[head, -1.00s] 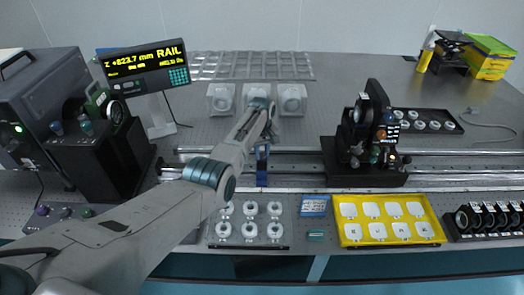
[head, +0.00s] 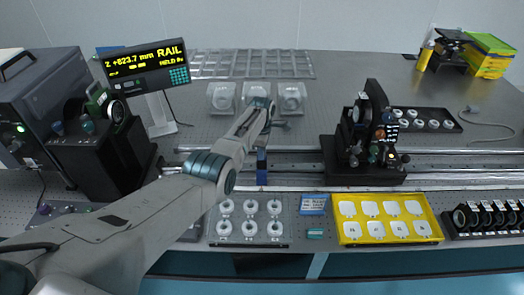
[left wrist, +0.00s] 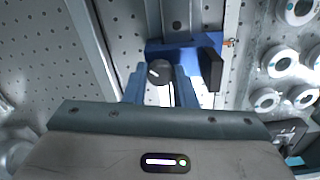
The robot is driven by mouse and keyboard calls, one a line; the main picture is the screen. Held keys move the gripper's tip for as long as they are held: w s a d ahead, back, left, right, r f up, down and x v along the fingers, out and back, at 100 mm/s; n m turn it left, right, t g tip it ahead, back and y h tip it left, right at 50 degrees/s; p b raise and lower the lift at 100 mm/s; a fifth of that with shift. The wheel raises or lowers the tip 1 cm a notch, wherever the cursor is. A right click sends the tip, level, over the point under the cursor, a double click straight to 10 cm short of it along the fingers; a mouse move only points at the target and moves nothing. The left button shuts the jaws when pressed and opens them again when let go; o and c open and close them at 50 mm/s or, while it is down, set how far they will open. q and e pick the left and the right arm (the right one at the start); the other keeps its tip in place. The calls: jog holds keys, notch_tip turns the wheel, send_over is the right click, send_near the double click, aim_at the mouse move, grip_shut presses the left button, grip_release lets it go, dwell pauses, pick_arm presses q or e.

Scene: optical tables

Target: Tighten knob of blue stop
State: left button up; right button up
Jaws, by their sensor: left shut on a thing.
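The blue stop (head: 262,172) sits on the rail behind the tray of white ring parts in the head view. In the left wrist view the stop's blue body (left wrist: 185,50) lies across the rail, with a dark plate on its right side. Its round black knob (left wrist: 159,71) has a pale mark on top. My left gripper (left wrist: 161,82) is over the stop, its two blue-grey fingers on either side of the knob and shut on it. In the head view my left arm hides the fingertips. My right gripper is not in view.
A black optical mount (head: 365,150) stands on the rail to the right. In front are a tray of white rings (head: 248,242) and a yellow tray (head: 437,225). A dark instrument (head: 105,160) stands left.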

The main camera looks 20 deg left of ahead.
pick_arm(q)
jog(key=n, duration=0.5)
jog(key=shift+w+r+n, duration=0.1)
jog(key=shift+r+n, duration=0.05)
jog(key=shift+n, duration=1.85)
jog(key=o, duration=1)
